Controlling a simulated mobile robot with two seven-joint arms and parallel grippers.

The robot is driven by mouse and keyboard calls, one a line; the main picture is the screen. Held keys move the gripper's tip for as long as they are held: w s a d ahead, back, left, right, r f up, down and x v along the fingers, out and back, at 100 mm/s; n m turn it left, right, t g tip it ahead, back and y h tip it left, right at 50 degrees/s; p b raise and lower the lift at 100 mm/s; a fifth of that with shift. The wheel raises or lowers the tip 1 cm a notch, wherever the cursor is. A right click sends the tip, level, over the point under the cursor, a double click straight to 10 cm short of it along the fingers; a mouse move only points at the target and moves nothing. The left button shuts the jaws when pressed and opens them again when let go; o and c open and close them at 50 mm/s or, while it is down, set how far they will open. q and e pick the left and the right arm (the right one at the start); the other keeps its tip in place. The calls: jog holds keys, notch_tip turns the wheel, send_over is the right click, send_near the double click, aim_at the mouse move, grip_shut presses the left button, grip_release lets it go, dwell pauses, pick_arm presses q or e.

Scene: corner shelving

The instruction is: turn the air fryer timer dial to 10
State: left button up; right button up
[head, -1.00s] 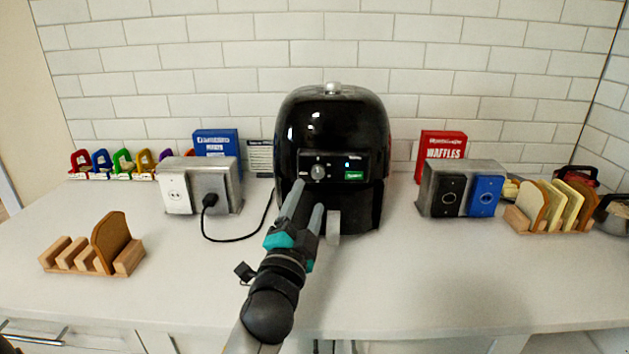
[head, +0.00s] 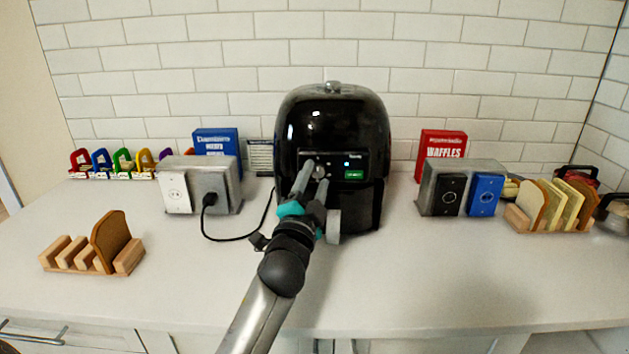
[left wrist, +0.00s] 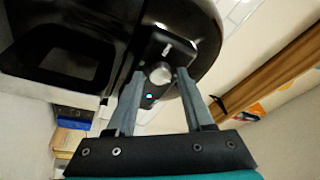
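The black air fryer (head: 333,118) stands on the counter against the tiled wall. The dial also shows in the left wrist view (left wrist: 160,74). My left gripper (head: 315,172) is at the panel with its fingers open, one on each side of the dial. In the left wrist view my gripper (left wrist: 160,80) shows a gap between dial and fingers, with the tips near the dial's level. The dial's number marks are too small to read. My right gripper is not in view.
A silver outlet box (head: 222,185) with a plugged-in black cord (head: 240,238) stands left of the fryer. Another outlet box (head: 428,188) stands to the right. Bread racks stand at the left (head: 75,264) and right (head: 551,226). The front counter is mostly clear.

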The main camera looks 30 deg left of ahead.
pick_arm(q)
grip_shut()
dwell(0.3)
jog(key=m+p, duration=0.3)
jog(key=p, duration=0.2)
jog(key=m+g+h+p, duration=0.1)
jog(key=m+p, duration=0.3)
jog(key=p, duration=0.1)
jog(key=r+m+g+h+p, duration=0.1)
jog(key=m+p, duration=0.3)
jog(key=p, duration=0.1)
jog(key=shift+s+a+r+p, duration=0.1)
jog(key=shift+a+p, duration=0.05)
jog(key=shift+p, duration=0.25)
jog(key=shift+m+g+p, duration=0.3)
jog(key=shift+m+p, duration=0.4)
jog(key=shift+p, duration=0.25)
jog(key=shift+o, duration=1.4)
grip_release()
